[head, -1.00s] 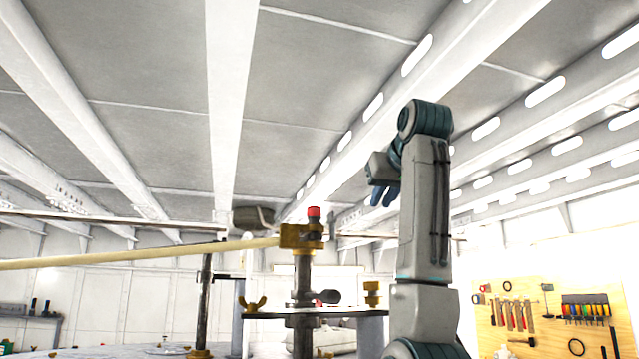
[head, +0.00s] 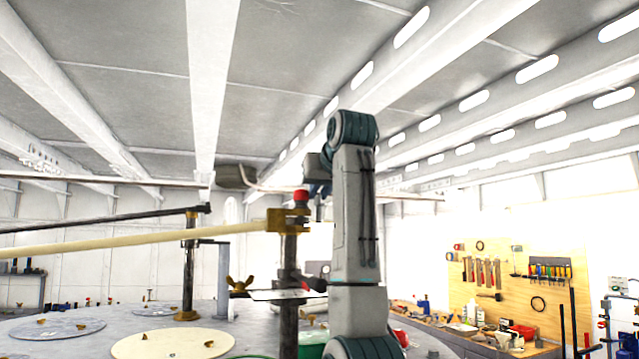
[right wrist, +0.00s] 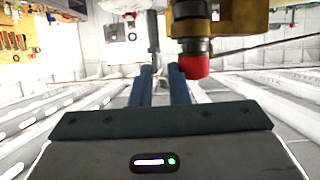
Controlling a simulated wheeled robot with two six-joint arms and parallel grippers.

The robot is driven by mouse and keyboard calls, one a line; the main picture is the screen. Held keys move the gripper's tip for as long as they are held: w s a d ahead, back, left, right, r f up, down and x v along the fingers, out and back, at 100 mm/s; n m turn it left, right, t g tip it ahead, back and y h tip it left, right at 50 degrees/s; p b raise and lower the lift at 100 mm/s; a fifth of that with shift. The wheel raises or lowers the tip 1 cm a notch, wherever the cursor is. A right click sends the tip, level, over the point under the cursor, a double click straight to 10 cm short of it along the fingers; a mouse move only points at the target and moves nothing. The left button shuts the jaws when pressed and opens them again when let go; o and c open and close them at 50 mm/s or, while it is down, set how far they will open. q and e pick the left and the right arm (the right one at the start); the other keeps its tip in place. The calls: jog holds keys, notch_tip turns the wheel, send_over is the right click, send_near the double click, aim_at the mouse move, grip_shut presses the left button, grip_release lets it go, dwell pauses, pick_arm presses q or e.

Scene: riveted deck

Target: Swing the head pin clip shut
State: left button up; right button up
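A brass head block (head: 284,222) with a red-capped pin (head: 301,197) sits on top of a dark post (head: 289,275), at the end of a cream pole (head: 150,238). My right gripper (head: 320,188) is just right of the red cap, partly hidden by my own arm. In the right wrist view, two blue fingers (right wrist: 161,72) stand apart. A narrow grey upright piece (right wrist: 153,32), possibly the clip, lies in line with their gap; I cannot tell whether they touch it. The brass block (right wrist: 235,18) and red cap (right wrist: 194,67) are right of the fingers. My left gripper is out of view.
A second post (head: 189,262) with a dark pole (head: 100,221) stands at left on a round grey top (head: 60,342) with several discs. A brass wing nut (head: 239,285) is near the front post. A bench (head: 480,343) and a tool board (head: 515,285) are at right.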

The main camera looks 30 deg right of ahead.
jog(key=shift+w+d+f, duration=0.25)
jog(key=shift+d, duration=0.25)
jog(key=shift+w+a, duration=0.15)
grip_shut()
jog(key=shift+a+m+h, duration=0.2)
jog(key=shift+m+h, duration=0.5)
jog(key=shift+h, duration=0.1)
jog(key=shift+r+m+g+h, duration=0.1)
jog(key=shift+m+g+h, duration=1)
jog(key=shift+m+h, duration=0.4)
grip_release()
jog(key=shift+a, duration=0.15)
